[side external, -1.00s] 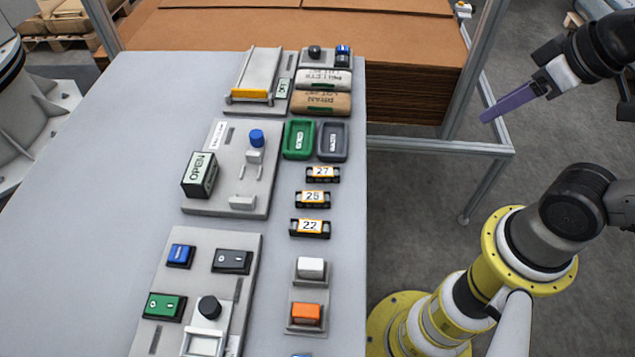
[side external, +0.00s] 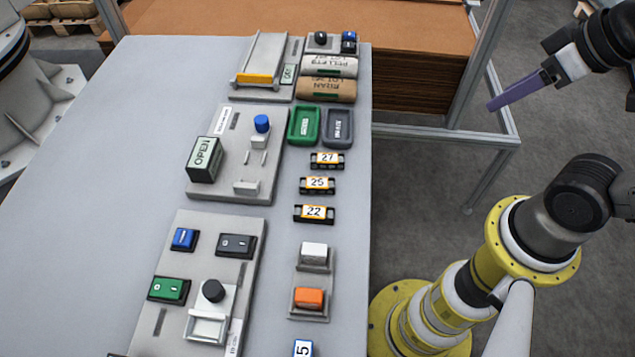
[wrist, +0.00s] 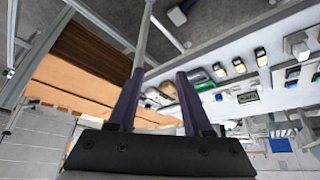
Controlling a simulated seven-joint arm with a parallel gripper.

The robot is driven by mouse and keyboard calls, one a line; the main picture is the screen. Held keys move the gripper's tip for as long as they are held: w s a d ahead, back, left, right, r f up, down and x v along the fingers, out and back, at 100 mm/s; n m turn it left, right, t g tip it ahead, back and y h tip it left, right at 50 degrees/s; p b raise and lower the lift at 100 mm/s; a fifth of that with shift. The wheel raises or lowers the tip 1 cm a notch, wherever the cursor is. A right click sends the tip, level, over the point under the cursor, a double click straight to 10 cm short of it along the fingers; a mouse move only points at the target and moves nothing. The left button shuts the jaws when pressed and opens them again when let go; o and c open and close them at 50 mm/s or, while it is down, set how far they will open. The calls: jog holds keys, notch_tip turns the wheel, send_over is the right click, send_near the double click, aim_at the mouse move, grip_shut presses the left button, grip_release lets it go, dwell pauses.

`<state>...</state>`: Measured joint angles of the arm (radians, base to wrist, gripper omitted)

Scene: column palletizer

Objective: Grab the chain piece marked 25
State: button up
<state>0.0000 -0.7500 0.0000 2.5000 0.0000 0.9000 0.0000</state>
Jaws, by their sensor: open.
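The chain piece marked 25 (side external: 317,185) is a short black piece with an orange-edged white label. It lies on the grey table near its right edge, between the piece marked 27 (side external: 327,160) and the piece marked 22 (side external: 314,214). My gripper (side external: 490,107) has purple fingers and hangs in the air right of the table, well away from the chain pieces. In the wrist view the fingers (wrist: 156,80) are apart with nothing between them. Small chain pieces show there at the upper right, their numbers too small to read.
A green tray (side external: 291,138) and a dark grey tray (side external: 325,141) sit just behind the pieces. White (side external: 314,252) and orange (side external: 309,297) blocks stand in front. A panel with an OPEN box (side external: 205,158) is to the left. A metal frame post (side external: 471,70) stands behind my gripper.

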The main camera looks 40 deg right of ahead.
jog(key=shift+o, duration=1.2)
jog(key=w+a+r+n, duration=0.2)
jog(key=w+r+n, duration=0.1)
jog(key=w, duration=0.2)
jog(key=n+g+y, duration=0.3)
jog(key=n, duration=0.4)
send_over(318, 183)
jog(key=s+d, duration=0.4)
notch_tip(318, 183, down, 6)
jog(key=x, duration=1.3)
jog(key=shift+w+a+f, duration=0.15)
jog(key=shift+w+f, duration=0.1)
jog(key=shift+w, duration=0.2)
